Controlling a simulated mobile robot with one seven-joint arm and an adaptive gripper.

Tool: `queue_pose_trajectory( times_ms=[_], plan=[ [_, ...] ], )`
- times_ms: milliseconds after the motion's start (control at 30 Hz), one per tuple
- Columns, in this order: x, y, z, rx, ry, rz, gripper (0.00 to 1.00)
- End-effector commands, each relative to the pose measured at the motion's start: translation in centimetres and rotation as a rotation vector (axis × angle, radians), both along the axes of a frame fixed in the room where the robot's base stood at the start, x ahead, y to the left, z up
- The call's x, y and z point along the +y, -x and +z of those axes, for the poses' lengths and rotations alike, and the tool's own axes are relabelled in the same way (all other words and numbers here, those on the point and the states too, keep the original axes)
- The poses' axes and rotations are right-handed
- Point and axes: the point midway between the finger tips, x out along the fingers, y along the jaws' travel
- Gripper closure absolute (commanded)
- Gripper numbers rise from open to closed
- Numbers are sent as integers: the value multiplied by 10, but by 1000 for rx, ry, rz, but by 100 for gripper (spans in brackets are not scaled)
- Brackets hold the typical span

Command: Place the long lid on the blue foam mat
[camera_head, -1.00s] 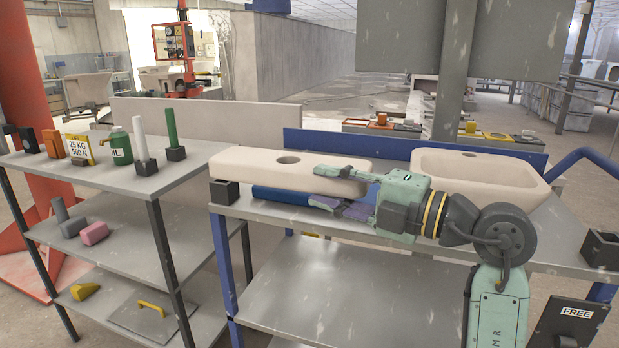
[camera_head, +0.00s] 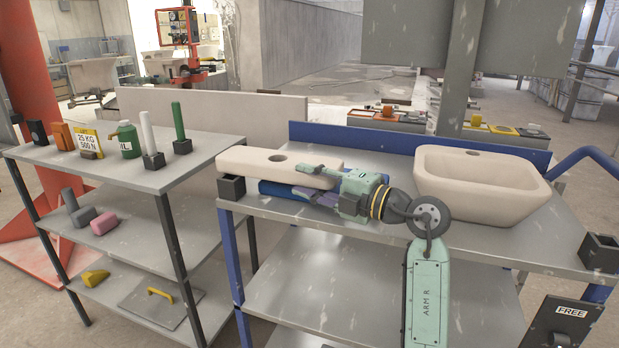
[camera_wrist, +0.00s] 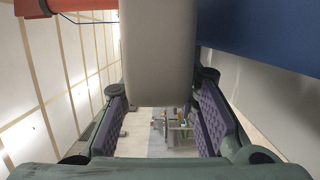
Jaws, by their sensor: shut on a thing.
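In the wrist view the lid (camera_wrist: 158,50) lies between both purple-padded fingers. The blue foam mat (camera_head: 268,188) shows as a strip beneath the lid; most of it is hidden by the lid and my gripper. Whether lid and mat touch cannot be told.
A beige basin (camera_head: 482,190) stands on the table's right half. A black block (camera_head: 231,188) is at the left front corner, close under the lid's end. A black holder (camera_head: 601,252) is at the right edge. A low blue panel (camera_head: 350,138) runs along the back.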

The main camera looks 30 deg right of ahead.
Motion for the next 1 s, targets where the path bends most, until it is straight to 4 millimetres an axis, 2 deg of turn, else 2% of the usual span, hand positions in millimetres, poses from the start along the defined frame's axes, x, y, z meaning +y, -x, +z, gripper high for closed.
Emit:
queue_pose_trajectory(
  times_ms=[467, 500, 800, 1000],
  plan=[
    [0, 1, -5, -6, 1, 0, 100],
    [0, 1, -7, -1, 2, 1, 71],
    [0, 1, -6, -2, 1, 0, 52],
    [0, 1, -6, -1, 2, 0, 52]
  ],
)
